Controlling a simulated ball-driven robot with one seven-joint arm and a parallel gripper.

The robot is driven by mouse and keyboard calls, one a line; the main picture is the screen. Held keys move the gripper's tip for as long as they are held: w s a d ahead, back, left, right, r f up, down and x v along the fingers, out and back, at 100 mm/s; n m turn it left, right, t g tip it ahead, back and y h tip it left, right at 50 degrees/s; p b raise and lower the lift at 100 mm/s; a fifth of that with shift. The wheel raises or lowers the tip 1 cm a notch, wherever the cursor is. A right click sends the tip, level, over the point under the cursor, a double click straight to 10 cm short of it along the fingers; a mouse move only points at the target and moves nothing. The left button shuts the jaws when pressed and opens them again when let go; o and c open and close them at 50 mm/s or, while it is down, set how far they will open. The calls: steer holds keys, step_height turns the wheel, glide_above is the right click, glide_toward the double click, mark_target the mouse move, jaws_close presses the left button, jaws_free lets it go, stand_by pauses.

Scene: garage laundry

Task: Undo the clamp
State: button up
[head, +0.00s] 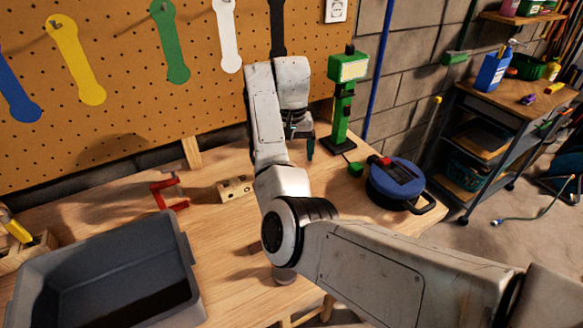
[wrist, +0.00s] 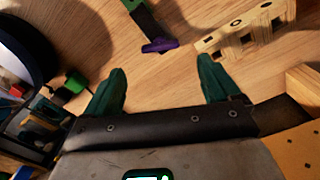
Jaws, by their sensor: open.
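A red clamp (head: 168,190) stands on the wooden bench (head: 222,255), left of my arm in the head view; whether it grips anything is unclear. My gripper (head: 302,145) is above the back of the bench, well to the right of the clamp, partly hidden by my own arm. In the wrist view my gripper's two dark green fingers (wrist: 160,86) are apart with nothing between them. The red clamp is not seen in the wrist view. A pale wooden block with holes (head: 235,188) lies between clamp and arm; it also shows in the wrist view (wrist: 238,32).
A grey bin (head: 185,250) fills the front left of the bench. A green lamp (head: 341,110), a green block (head: 355,168) and a round blue case (head: 390,177) stand right. A dark bar with a purple end (wrist: 158,46) lies ahead of the fingers. A pegboard (head: 125,50) rises behind.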

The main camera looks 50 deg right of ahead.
step_height(320, 180, up, 2)
steer(key=shift+r, duration=0.2)
steer(key=shift+s, duration=0.1)
stand_by(0.5)
